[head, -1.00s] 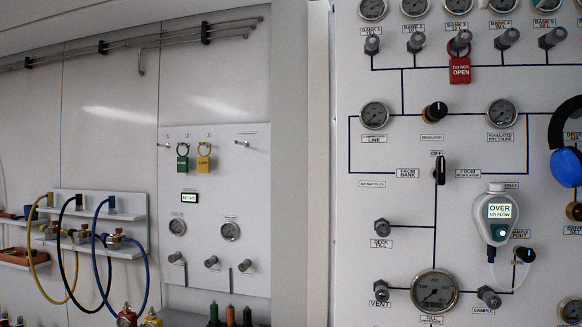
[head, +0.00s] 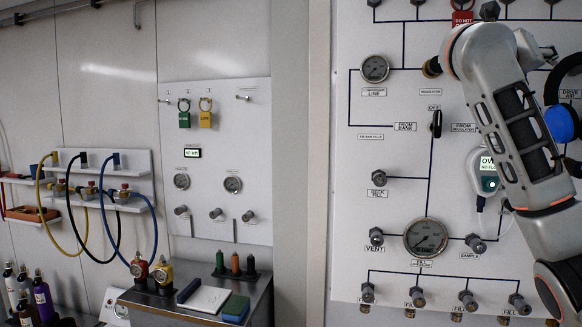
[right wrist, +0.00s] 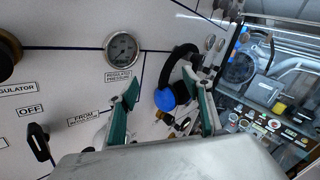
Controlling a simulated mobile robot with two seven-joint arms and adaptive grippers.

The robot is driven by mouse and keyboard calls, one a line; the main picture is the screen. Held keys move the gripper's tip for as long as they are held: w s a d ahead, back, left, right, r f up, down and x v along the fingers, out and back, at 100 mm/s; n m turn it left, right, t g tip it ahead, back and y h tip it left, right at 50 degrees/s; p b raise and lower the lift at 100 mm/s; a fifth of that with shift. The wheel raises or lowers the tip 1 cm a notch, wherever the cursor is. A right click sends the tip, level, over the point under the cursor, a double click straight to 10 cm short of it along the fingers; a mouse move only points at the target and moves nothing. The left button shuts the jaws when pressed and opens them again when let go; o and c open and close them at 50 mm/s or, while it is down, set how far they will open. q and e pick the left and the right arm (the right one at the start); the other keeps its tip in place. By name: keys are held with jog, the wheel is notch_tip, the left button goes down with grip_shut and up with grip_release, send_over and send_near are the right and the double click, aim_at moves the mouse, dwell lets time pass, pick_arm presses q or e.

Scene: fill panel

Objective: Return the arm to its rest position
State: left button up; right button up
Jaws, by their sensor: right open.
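My right arm (head: 510,120) comes in from the lower right in the head view. It stands in front of the right part of the fill panel (head: 345,200), and its jaws cannot be made out there. In the right wrist view my right gripper (right wrist: 166,105) is open, with green fingertips well apart and nothing between them but the panel beyond. A black hose loop with a blue round part (right wrist: 165,99) shows behind the jaws. My left gripper is in neither view.
The arm partly covers the white handheld meter (head: 487,165). A pressure gauge (head: 426,238) and valves stand out from the panel. At left are a smaller gauge panel (head: 250,150), coloured hoses and a metal bench (head: 200,312) with bottles. Wall between the panels is bare.

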jog(key=a+f+m+t+y, duration=0.55)
jog(key=a+f+m, duration=0.4)
jog(key=f, duration=0.85)
jog(key=a+f+m+t+y, duration=0.4)
jog(key=a+f+m+y, duration=0.2)
jog(key=f+m, duration=0.9)
jog(key=a+f+m+t+y, duration=0.5)
jog(key=a+f+m, duration=0.4)
jog(key=f, duration=1.1)
jog(key=s+a+f+n+g+y, duration=0.1)
jog(key=s+f+n+g, duration=0.15)
jog(key=s+f, duration=0.55)
jog(key=s+a+f+n+g+y, duration=0.15)
jog(key=s+f+g, duration=0.25)
jog(key=f, duration=0.8)
jog(key=s+a+f+n+g, duration=0.15)
jog(key=s+f+g, duration=0.3)
jog(key=f, duration=0.55)
jog(key=s+d+f+n+g+h, duration=0.1)
jog(key=s+d+f+n+g, duration=0.1)
jog(key=s+f, duration=0.8)
jog(key=s+d+g, duration=0.1)
jog(key=s, duration=0.3)
jog(key=shift+f+n, duration=0.3)
jog(key=shift+w, duration=0.1)
